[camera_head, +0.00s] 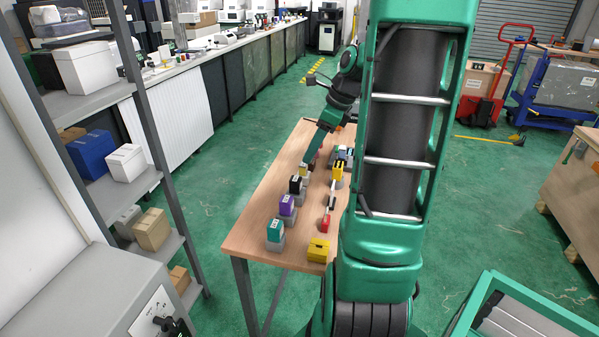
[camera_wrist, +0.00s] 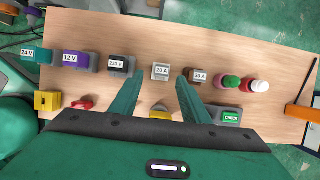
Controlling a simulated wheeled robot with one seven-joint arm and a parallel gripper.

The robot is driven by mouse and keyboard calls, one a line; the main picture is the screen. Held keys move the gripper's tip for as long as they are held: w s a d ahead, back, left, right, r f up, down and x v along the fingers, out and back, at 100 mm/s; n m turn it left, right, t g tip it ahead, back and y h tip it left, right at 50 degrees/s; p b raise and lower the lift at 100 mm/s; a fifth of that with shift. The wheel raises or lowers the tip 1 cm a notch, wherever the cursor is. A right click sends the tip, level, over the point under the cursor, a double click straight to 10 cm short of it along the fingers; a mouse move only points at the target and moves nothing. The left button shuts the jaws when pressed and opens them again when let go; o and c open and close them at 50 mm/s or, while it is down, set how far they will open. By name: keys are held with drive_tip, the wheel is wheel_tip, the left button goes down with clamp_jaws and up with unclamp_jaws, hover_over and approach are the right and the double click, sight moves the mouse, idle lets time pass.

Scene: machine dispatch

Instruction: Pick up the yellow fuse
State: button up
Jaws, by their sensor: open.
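My gripper (camera_wrist: 160,80) is open, with its two green fingers pointing towards the row of labelled blocks. A small pale block with an amp label (camera_wrist: 160,72) shows between and just beyond the fingertips; no contact shows. In the head view a block with a yellowish top (camera_head: 303,171) stands in the matching place, just below my gripper (camera_head: 312,156). This looks like the yellow fuse, but its colour is washed out from above. Another yellow object (camera_wrist: 160,113) lies nearer the palm, partly hidden by my gripper.
On the wooden table (camera_wrist: 220,30) stand black 230 V (camera_wrist: 119,65), purple 12 V (camera_wrist: 76,60) and teal 24 V (camera_wrist: 38,56) blocks on one side, a brown 30 A block (camera_wrist: 197,75) on the other. A yellow block (camera_wrist: 47,100) and a CHECK block (camera_wrist: 229,116) sit nearer the palm.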

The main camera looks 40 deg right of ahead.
sight(304, 164)
drive_tip(key=shift+x, duration=2.75)
drive_tip(key=shift+d, duration=0.15)
clamp_jaws()
